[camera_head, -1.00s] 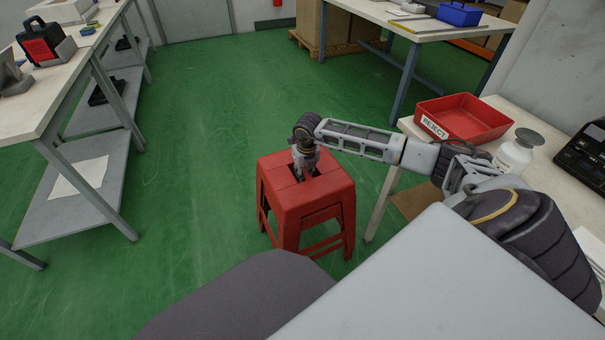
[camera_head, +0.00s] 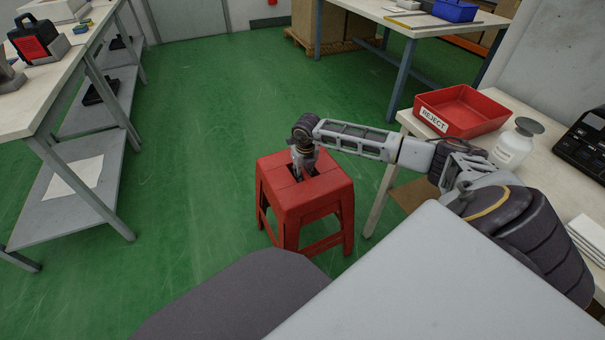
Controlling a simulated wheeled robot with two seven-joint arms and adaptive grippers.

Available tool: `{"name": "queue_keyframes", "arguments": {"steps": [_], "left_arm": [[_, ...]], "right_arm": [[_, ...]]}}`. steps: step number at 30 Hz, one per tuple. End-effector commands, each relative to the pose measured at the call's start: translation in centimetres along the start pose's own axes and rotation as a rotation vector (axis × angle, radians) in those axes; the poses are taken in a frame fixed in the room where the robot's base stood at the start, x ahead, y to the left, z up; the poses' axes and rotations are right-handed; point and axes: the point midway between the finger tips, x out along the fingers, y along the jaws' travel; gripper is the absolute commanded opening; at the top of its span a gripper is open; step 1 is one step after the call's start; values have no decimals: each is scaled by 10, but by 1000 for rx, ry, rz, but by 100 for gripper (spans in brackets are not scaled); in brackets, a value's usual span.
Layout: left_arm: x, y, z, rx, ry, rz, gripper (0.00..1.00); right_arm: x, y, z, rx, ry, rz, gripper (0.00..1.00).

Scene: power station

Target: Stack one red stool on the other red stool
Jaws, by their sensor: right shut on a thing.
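One red stool (camera_head: 318,195) shows upright in the middle of the head view, just ahead of my base. My right gripper (camera_head: 300,172) points down at the top of its seat and is shut on the seat at the slot there. The fingertips are partly hidden in the slot. I cannot tell whether the stool's feet touch the floor. No second red stool can be told apart in this view. My left gripper is not in view.
Green floor (camera_head: 210,130) is open left of and beyond the stool. A workbench with a lower shelf (camera_head: 75,200) stands left. A table with a red REJECT tray (camera_head: 462,108) and a white bottle (camera_head: 514,146) stands close on the right. Another table (camera_head: 400,28) stands at the back.

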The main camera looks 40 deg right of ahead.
Motion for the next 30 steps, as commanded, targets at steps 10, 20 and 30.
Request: {"name": "queue_keyframes", "arguments": {"steps": [10,20,30], "left_arm": [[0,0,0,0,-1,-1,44],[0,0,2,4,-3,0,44],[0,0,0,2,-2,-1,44]], "right_arm": [[-1,0,1,0,-2,1,47],[-1,0,-1,0,2,-1,47],[-32,0,1,0,-2,-1,47]]}}
